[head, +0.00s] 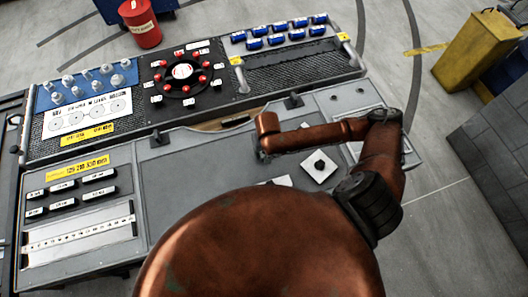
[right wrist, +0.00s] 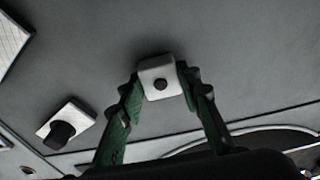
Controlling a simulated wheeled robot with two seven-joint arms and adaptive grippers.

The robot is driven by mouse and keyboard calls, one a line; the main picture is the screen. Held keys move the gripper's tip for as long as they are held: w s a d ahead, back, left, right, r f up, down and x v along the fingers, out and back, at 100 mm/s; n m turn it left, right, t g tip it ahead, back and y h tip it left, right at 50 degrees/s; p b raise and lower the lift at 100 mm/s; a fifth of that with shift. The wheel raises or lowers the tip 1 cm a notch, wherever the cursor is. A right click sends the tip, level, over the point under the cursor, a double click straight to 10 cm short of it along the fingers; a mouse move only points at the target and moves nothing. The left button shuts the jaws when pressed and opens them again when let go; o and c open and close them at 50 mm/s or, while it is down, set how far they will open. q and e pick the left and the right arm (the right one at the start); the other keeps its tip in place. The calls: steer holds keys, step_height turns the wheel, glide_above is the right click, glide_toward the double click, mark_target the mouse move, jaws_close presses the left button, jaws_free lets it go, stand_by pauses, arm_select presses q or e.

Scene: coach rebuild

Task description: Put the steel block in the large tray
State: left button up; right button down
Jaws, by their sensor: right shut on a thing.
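My right gripper (right wrist: 160,95) has green fingers, shut on a light grey block (right wrist: 157,68) with a dark round spot. It appears to be the steel block. In the head view my right wrist (head: 265,140) is over the middle of the grey bench, and the fingers and block are hidden or too small to tell. A long dark tray (head: 232,92) with yellow-marked handles lies along the back, probably the large tray. Its right section has a bare dark surface in front of several blue cylinders. My left gripper is not in view.
A white square plate with a black knob (head: 319,167) lies on the bench right of my wrist. Red-knobbed parts (head: 182,72) and pale pegs (head: 92,82) fill the tray's middle and left. Labelled black blocks (head: 68,190) lie front left. A yellow bin (head: 475,50) stands beyond.

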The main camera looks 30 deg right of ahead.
stand_by(0.3)
steer(key=c, duration=1.4)
jaws_free()
steer(key=shift+f, duration=0.1)
step_height(320, 180, up, 12)
steer(key=s+p, duration=0.1)
steer(key=shift+s+a, duration=0.2)
